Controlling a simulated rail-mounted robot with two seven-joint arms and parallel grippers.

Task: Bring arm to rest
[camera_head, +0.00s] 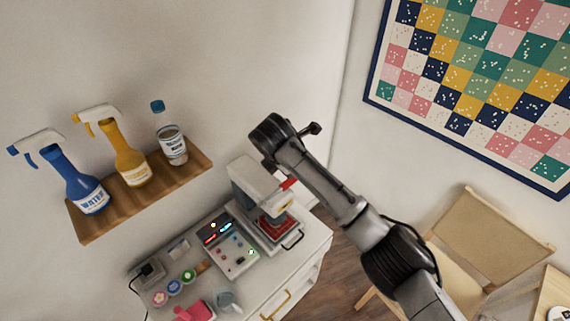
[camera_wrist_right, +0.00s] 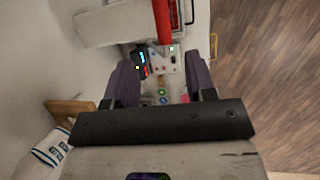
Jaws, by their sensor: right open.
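My right arm (camera_head: 335,195) comes in from the lower right in the head view, its wrist raised in front of the wall above the cabinet. My right gripper (camera_wrist_right: 162,78) is open in the right wrist view, its two dark fingers apart with nothing held between them. In the head view its fingers are hard to make out. The left gripper is not in view.
A press with a red handle (camera_head: 288,184) and a control box (camera_head: 228,242) stand on the white cabinet (camera_head: 318,232) below my arm. A wooden shelf (camera_head: 195,170) holds bottles at left. A chair (camera_head: 490,235) stands at right; a patchwork quilt (camera_head: 490,65) hangs behind.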

